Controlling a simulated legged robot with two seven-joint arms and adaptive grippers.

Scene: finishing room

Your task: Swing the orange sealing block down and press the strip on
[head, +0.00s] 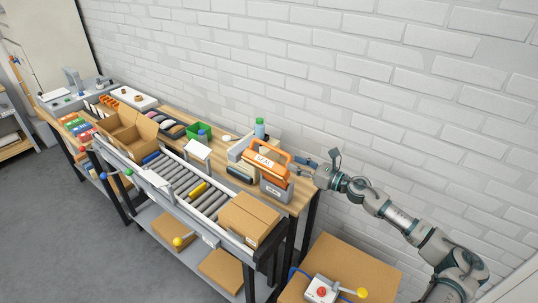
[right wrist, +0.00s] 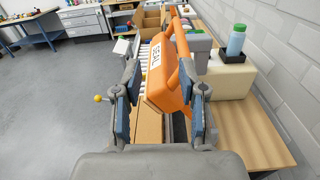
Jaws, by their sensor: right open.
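The orange sealing block (head: 265,160), marked SEAL, has an orange handle bar (head: 284,148) and sits tilted above a grey labelled base (head: 274,190) at the right end of the bench. My right gripper (head: 304,167) is just to its right. In the right wrist view the block (right wrist: 161,88) and its handle (right wrist: 181,55) show between the two open fingers of the right gripper (right wrist: 161,80). I cannot tell whether a finger touches it. I cannot make out the strip. My left gripper is not in view.
A closed carton (head: 250,217) lies on the roller conveyor (head: 188,184) in front of the block. An open carton (head: 126,128) stands farther left. A bottle (head: 260,128) stands behind the block, near the brick wall. A brown-topped surface (head: 345,262) is at lower right.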

